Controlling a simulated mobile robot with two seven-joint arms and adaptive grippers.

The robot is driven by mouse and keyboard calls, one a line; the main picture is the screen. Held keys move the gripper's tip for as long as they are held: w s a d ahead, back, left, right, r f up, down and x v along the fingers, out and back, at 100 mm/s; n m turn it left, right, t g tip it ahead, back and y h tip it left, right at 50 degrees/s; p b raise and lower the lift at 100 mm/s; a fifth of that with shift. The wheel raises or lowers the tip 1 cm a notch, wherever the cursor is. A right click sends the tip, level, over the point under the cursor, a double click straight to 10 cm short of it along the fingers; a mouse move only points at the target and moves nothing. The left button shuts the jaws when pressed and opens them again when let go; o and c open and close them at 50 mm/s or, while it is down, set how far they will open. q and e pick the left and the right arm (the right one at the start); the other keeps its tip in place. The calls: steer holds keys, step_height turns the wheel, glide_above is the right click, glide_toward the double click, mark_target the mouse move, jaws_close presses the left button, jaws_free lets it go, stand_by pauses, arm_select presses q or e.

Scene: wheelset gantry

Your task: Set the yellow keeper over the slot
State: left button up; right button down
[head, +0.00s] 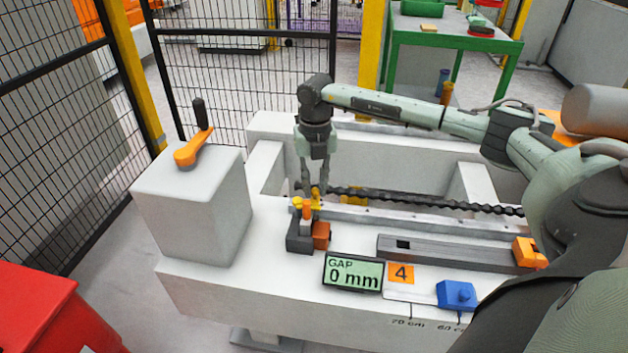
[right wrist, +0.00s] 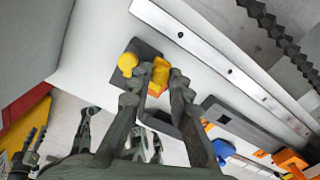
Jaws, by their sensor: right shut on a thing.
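My right gripper (head: 314,188) points down over a dark grey slotted block (head: 299,238) at the bench's front left. It is shut on a small yellow piece, which I take as the yellow keeper (right wrist: 160,70), between its fingertips in the right wrist view. A round yellow knob (right wrist: 127,64) is beside it, over the dark block; it also shows in the head view (head: 297,202). The fingers partly hide the keeper and the slot, so I cannot tell whether the keeper touches the block.
An orange block (head: 321,235) sits against the dark block. A display (head: 353,272) reads GAP 0 mm. A dark long bar (head: 450,254), a blue piece (head: 456,294) and an orange piece (head: 528,252) lie to the right. A grey pedestal (head: 194,208) with an orange-handled lever stands left.

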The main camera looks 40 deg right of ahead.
mark_target(316, 190)
steer(key=shift+s+m, duration=0.1)
steer(key=shift+m, duration=0.3)
steer(key=c, duration=1.4)
jaws_free()
steer(key=shift+r, duration=0.15)
step_height(316, 190, up, 12)
